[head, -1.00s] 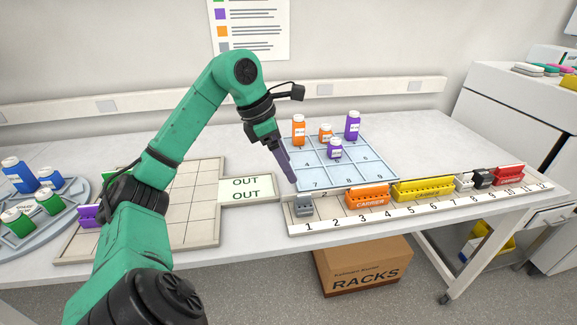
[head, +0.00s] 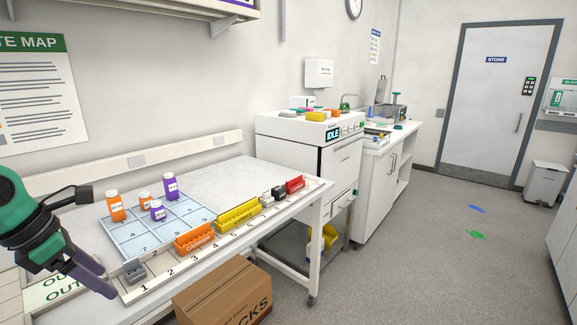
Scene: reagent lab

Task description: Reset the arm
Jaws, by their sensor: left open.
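My left gripper (head: 110,292) comes in at the lower left of the head view, its purple-grey fingers pointing down to the right. It is open, with nothing seen between its fingers. The fingertips show close to the small grey block (head: 134,271) at the number 1 end of the white numbered rail (head: 155,287); whether they touch anything cannot be told. The rest of my left arm is mostly cut off by the left edge. My right arm is not in view.
A blue numbered grid (head: 128,242) holds orange and purple bottles (head: 171,187). An orange carrier (head: 194,238), a yellow carrier (head: 238,215) and a red one (head: 295,184) line the rail. A cardboard box (head: 222,292) is under the table. Open floor lies right, towards the store door (head: 495,100).

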